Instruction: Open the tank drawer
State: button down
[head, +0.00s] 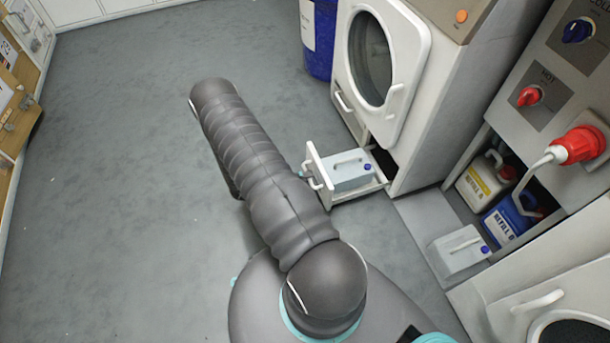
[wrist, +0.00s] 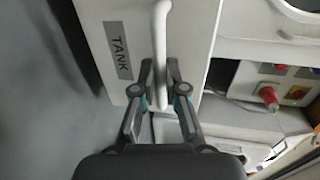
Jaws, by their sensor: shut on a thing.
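The tank drawer (head: 317,157) stands out from the base of the white machine in the head view, with a pale tank with a blue cap (head: 347,178) inside it. In the wrist view its white front (wrist: 198,25) fills the top and carries a TANK label (wrist: 117,50). A white bar handle (wrist: 160,30) runs up the front. My gripper (wrist: 164,88) is shut on this handle, one finger on each side. In the head view my arm hides most of the gripper.
The machine's round door (head: 410,75) is above the drawer. A blue drum (head: 320,45) stands behind. Refill A (head: 480,183) and Refill B (head: 508,222) containers and another pale tank (head: 460,250) are at right. The grey floor (head: 120,170) on the left is clear.

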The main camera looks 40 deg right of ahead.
jog(key=shift+w+a, duration=0.2)
jog(key=shift+a, duration=0.1)
jog(key=c, duration=1.2)
grip_release()
jog(key=shift+w+a, duration=0.1)
jog(key=shift+a, duration=0.05)
jog(key=shift+d, duration=0.2)
jog(key=v, duration=1.2)
jog(key=shift+s, duration=0.2)
